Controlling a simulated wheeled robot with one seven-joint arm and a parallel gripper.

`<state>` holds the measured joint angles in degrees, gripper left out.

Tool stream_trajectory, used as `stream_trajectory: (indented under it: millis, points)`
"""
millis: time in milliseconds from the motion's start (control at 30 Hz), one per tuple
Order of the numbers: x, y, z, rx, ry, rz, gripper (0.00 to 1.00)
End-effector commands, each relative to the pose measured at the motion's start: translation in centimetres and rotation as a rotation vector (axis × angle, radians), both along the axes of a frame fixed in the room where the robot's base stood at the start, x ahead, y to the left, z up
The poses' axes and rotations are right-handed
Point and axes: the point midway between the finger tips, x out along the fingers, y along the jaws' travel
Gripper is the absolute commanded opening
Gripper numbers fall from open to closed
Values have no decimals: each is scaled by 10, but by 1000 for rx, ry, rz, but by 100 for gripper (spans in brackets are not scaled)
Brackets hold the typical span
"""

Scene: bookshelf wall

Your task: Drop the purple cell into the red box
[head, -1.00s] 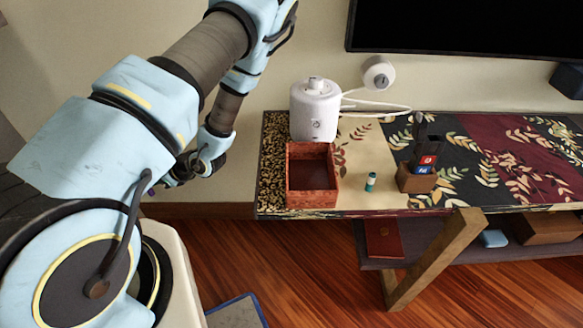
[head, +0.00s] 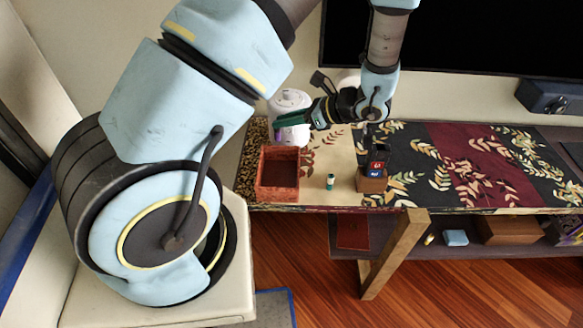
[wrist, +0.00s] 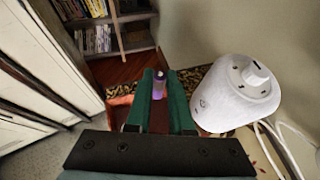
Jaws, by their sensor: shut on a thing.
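The purple cell (wrist: 159,86) is held between the green fingers of my gripper (wrist: 160,98) in the wrist view. In the head view my gripper (head: 287,126) is shut on it, and the cell's purple and white body (head: 292,136) shows below the fingers. The red box (head: 276,194) is an open square box on the table's left end. My gripper is above and behind the box in the head view, with the cell apart from its rim. Part of the box (wrist: 119,108) shows left of the fingers in the wrist view. My gripper hides some of it.
A white appliance (head: 288,100) stands behind the box, partly hidden by my gripper; it shows whole at right in the wrist view (wrist: 233,92). A teal-and-white cell (head: 331,182) and a wooden holder (head: 370,184) stand right of the box on the table.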

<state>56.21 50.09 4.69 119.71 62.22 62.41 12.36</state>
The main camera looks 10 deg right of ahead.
Motion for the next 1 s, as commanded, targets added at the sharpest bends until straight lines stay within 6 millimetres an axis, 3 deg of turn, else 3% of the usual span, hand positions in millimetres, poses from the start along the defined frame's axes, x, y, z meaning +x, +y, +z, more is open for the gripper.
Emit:
stream_trajectory:
  millis: [167,700,1000]
  points:
    - [-6,-5,7,0,1,5,0]
    - [-5,-5,-47,0,0,4,0]
    - [-5,-5,-51,0,-1,5,0]
